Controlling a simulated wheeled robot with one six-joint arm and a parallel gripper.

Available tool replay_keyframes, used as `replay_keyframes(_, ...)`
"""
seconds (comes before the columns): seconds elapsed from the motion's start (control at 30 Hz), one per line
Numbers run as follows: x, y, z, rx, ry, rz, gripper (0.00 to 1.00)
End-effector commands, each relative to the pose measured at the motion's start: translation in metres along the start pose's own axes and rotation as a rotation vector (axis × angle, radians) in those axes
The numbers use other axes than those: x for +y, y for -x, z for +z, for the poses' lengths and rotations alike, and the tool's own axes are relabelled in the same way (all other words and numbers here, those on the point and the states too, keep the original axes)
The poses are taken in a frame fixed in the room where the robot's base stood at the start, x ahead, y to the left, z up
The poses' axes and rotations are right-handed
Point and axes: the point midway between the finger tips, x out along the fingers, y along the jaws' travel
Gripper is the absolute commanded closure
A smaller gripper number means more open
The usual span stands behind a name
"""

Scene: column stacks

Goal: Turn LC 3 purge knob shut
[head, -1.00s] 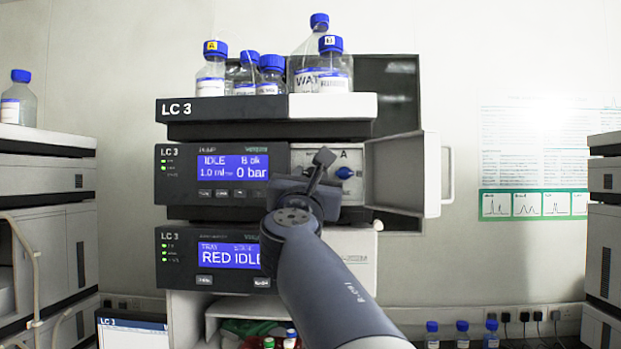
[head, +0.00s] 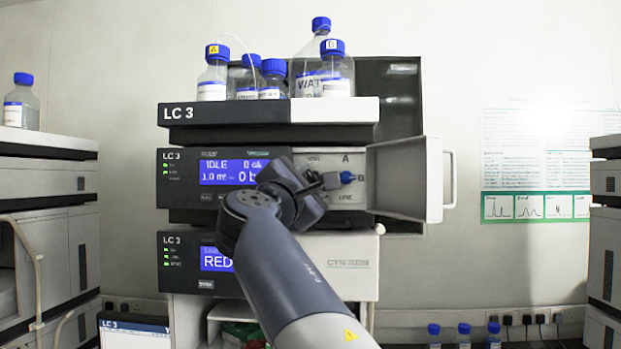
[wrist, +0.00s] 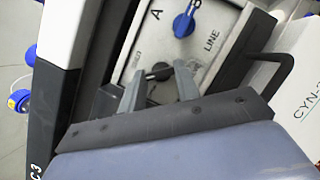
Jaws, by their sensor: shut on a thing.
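The LC 3 pump module (head: 180,190) has its front compartment open, showing a pale valve panel (wrist: 125,55). On the panel, a small black knob (wrist: 158,72) sits between my fingertips in the wrist view. I take it as the purge knob; the lettering beside it is only partly legible. My gripper (wrist: 160,80) is shut on this knob, one finger on each side. In the head view, my gripper (head: 330,181) reaches the panel from the left and hides the black knob. A blue selector knob (wrist: 186,22), near the letters A and B, is apart from my fingers.
The open compartment door (head: 408,182) stands out at the right of the panel. Blue-capped bottles (head: 335,75) stand in the tray (head: 240,112) above. A lower LC 3 module (head: 345,262) is below the pump. A dark bar (wrist: 283,75) runs beside the panel in the wrist view.

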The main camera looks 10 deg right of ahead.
Motion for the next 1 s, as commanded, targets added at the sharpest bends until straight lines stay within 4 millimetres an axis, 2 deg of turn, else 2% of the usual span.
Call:
replay_keyframes(0.5,0.0056,-0.0010,0.0023,0.000,-0.434,-0.181,0.92)
replay_keyframes(1.0,0.0048,-0.0008,0.0015,0.000,-0.654,-0.273,0.92)
